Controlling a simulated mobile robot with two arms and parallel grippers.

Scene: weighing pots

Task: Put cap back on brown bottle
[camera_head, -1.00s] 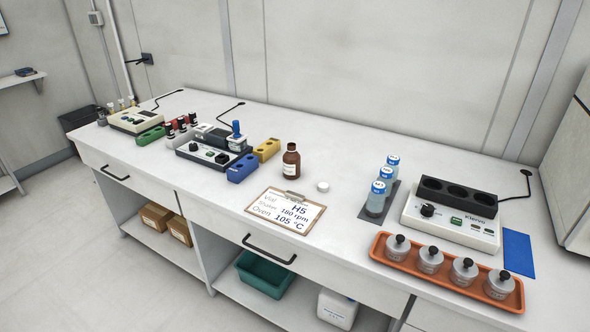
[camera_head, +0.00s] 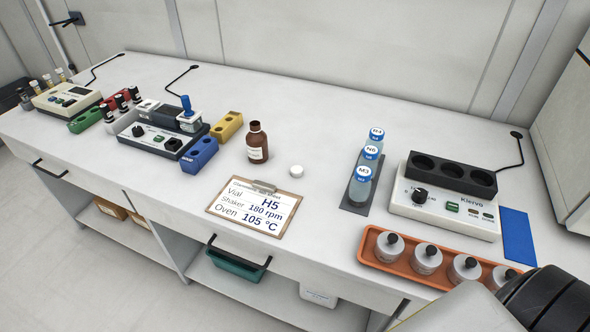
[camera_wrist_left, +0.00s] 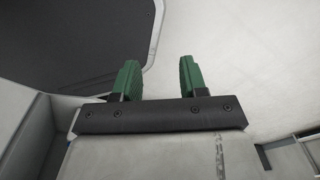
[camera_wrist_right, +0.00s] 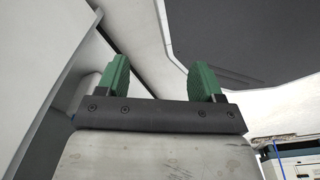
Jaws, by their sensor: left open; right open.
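The brown bottle (camera_head: 257,143) stands upright and uncapped on the bench, behind the clipboard. The white cap (camera_head: 296,171) lies on the bench to the right of the bottle, apart from it. My left gripper (camera_wrist_left: 158,80) is open and empty in the left wrist view; it is not in the head view. My right gripper (camera_wrist_right: 155,80) is open and empty in the right wrist view. Part of my right arm shows at the lower right corner of the head view, but its gripper does not. Both grippers are away from the bottle and cap.
A clipboard (camera_head: 226,217) lies in front of the cap. Blue-capped vials (camera_head: 360,186) stand on a dark mat to the right. A heater block device (camera_head: 440,206) and an orange tray (camera_head: 375,256) of pots are further right. A shaker with coloured racks stands left of the bottle.

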